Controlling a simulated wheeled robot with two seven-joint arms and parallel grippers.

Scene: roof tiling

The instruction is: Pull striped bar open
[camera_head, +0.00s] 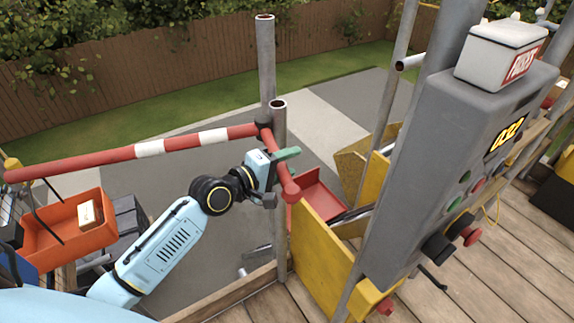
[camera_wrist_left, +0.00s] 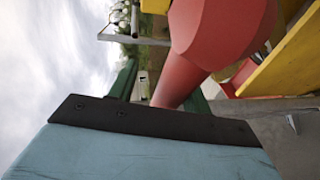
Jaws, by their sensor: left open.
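The striped bar (camera_head: 150,148) is red with white bands and runs from the left to the metal posts in the head view. At the posts a short red arm (camera_head: 289,189) with a thick end bends down from it. My left gripper (camera_head: 277,176) is open at this red arm. In the left wrist view its green fingers (camera_wrist_left: 160,92) stand on either side of the red part (camera_wrist_left: 215,35), which passes between them. I cannot tell whether they touch it. My right gripper is not in view.
A grey control box (camera_head: 440,150) with a lit display and buttons stands at the right. A yellow panel (camera_head: 320,255) is just right of my left gripper. An orange tray (camera_head: 65,250) is at the lower left. Wooden decking (camera_head: 490,250) lies at the lower right.

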